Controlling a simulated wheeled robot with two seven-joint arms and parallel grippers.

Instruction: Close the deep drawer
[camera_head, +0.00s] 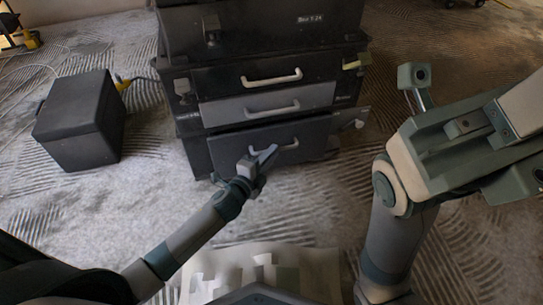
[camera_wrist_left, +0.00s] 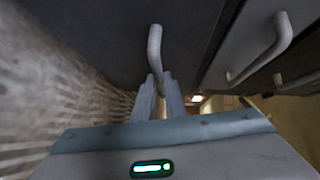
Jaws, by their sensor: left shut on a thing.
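The deep drawer (camera_head: 232,147) is the dark lowest drawer of the black tool chest in the head view. Its front appears to stand out from the chest; how far is hard to tell. My left gripper (camera_head: 264,157) is at its pale bar handle (camera_head: 290,146), shut on it. In the left wrist view the handle (camera_wrist_left: 155,45) runs down between the two fingers of the left gripper (camera_wrist_left: 158,95), with the dark drawer front (camera_wrist_left: 95,35) behind it. My right arm shows at the right of the head view, but its gripper is not in view.
Two shallower drawers (camera_head: 225,110) with pale handles sit above the deep one. A black box (camera_head: 75,120) stands on the floor left of the chest. A patterned pale patch (camera_head: 310,275) lies at the bottom.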

